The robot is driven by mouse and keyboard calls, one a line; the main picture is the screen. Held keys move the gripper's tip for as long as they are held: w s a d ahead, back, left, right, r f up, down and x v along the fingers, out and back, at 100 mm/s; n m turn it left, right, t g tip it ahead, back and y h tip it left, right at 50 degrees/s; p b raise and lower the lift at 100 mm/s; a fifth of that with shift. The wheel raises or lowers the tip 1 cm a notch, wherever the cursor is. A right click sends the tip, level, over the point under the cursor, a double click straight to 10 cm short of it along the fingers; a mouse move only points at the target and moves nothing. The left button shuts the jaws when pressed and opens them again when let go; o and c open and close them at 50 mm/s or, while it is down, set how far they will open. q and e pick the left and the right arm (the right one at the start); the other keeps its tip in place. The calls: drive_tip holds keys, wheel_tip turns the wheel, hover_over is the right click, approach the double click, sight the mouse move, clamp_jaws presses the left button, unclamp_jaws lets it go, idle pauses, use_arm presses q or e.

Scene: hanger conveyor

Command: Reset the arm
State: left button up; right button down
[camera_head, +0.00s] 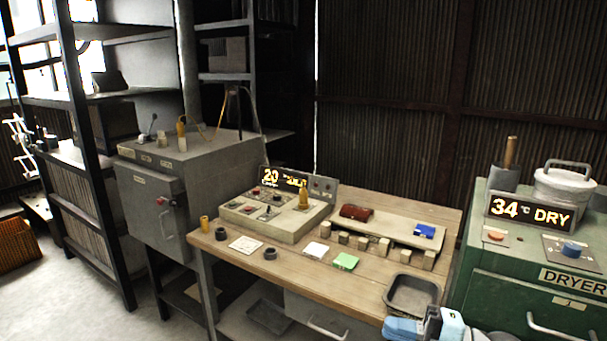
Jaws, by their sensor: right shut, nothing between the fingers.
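My right gripper (402,328) shows at the bottom edge, right of centre, in blue, white and dark parts. It is shut and holds nothing. It is in front of the wooden workbench (370,310), just below a dark square tray (413,293) in the picture. The rest of my right arm is mostly cut off by the frame. My left gripper is not in view.
A green dryer (500,260) reading "34 °C DRY" stands close on the right. A control panel (270,222) and a board with wooden blocks (400,232) occupy the bench's back. A grey cabinet (150,210) and shelving (75,150) stand left, with open floor in front.

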drive_tip(key=s+d+f+m+t+h, duration=0.25)
drive_tip(key=f+m+t+h, duration=0.3)
drive_tip(key=f+m, duration=0.5)
drive_tip(key=s+d+f+m+t+h, duration=0.25)
drive_tip(key=f+m+t+h, duration=0.3)
drive_tip(key=f+m, duration=0.45)
drive_tip(key=s+a+f+m+g+h, duration=0.1)
drive_tip(key=s+f+m+g+h, duration=0.35)
drive_tip(key=s+f, duration=0.8)
wheel_tip(320, 180, up, 12)
drive_tip(key=g+y+p, duration=0.1)
drive_tip(key=g+p, duration=0.1)
drive_tip(key=p, duration=1)
drive_tip(key=shift+s+d+f+p, duration=0.15)
drive_tip(key=shift+d+p, duration=0.15)
drive_tip(key=shift+p, duration=0.05)
